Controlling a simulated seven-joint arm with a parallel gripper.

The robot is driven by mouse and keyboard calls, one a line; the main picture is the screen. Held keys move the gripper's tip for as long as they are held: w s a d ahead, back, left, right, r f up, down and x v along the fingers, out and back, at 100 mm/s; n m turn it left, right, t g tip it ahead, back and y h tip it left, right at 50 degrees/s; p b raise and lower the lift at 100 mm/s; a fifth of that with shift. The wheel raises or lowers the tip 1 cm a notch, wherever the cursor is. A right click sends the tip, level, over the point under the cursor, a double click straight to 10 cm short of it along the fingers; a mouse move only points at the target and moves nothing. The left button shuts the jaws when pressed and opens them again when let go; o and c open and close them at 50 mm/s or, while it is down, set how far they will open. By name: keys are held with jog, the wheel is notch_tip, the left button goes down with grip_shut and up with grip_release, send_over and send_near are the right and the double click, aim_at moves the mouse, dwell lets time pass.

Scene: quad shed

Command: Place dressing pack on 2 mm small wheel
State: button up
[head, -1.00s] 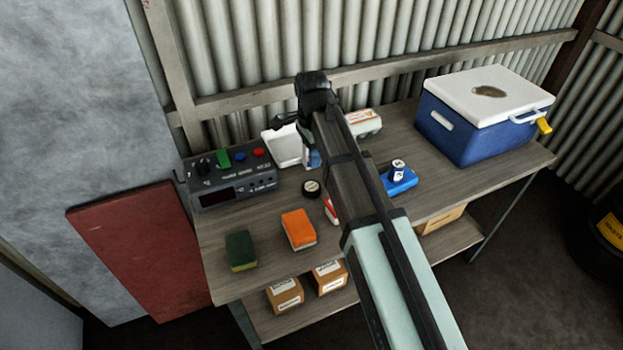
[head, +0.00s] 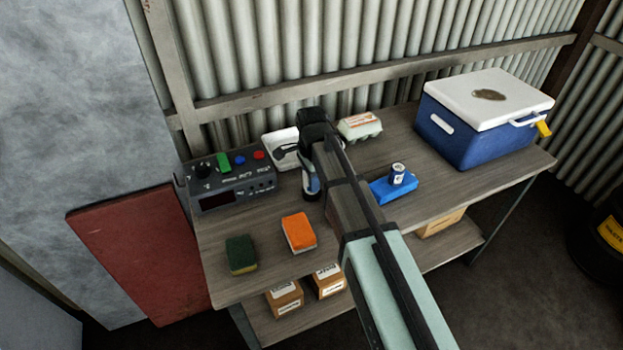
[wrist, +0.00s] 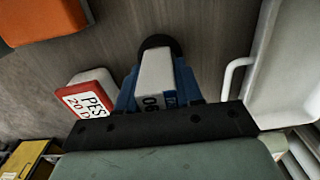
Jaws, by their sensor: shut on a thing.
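My gripper (head: 311,185) reaches down over the bench in front of the white tray. A dark round disc, seemingly the small wheel (wrist: 158,41), shows partly from beneath the pack's far end. The pack overlaps the wheel in this view, but I cannot tell whether they touch. In the head view my gripper hides the wheel, and the pack cannot be made out clearly.
A red-and-white box (wrist: 91,96) lies close to the left of my gripper in the wrist view. A cooler (head: 480,120) stands right.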

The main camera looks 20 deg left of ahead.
jog(key=shift+f, duration=0.15)
jog(key=o, duration=1)
notch_tip(320, 180, up, 12)
jog(key=shift+r, duration=0.2)
dwell(0.4)
